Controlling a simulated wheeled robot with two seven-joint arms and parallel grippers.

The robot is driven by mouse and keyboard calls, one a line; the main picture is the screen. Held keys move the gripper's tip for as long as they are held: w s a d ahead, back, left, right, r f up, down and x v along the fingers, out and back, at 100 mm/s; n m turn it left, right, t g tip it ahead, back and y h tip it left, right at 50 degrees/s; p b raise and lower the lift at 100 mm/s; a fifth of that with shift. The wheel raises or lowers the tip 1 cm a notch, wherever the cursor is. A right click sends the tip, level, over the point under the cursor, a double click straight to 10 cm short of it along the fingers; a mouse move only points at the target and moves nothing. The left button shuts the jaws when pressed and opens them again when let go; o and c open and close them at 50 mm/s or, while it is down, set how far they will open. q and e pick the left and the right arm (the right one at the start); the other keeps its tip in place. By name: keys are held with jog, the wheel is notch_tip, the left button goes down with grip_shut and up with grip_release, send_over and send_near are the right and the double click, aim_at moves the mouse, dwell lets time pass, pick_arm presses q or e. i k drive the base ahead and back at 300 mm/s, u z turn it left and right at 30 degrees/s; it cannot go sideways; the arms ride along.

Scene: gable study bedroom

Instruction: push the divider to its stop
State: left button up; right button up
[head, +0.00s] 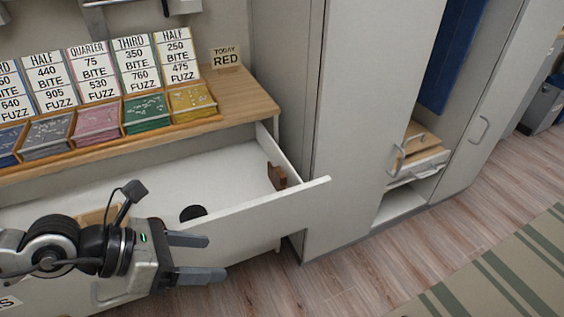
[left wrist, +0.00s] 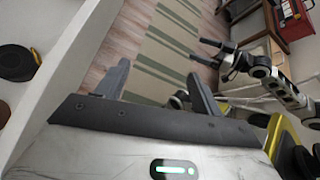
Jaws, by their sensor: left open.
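An open white drawer (head: 240,213) juts out below the desk. A small brown wooden piece (head: 277,176) stands against its right inner wall; I cannot tell whether it is the divider. A tan piece (head: 97,214) inside the drawer is partly hidden behind my left arm. My left gripper (head: 216,258) is open and empty at the drawer front, apart from the brown piece. In the left wrist view its fingers (left wrist: 158,70) have only floor and rug between them, with the drawer front (left wrist: 72,62) to the left. My right gripper (left wrist: 204,51) shows farther off, its fingers apart.
A black round thing (head: 193,212) lies in the drawer. Several coloured card stacks in a wooden rack (head: 108,133) and a "TODAY RED" sign (head: 226,57) stand on the desk. A tall cabinet (head: 355,120) closes off the right. Floor (head: 350,265) is clear before it.

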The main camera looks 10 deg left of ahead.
aim_at(277, 178)
jog(key=i, duration=0.85)
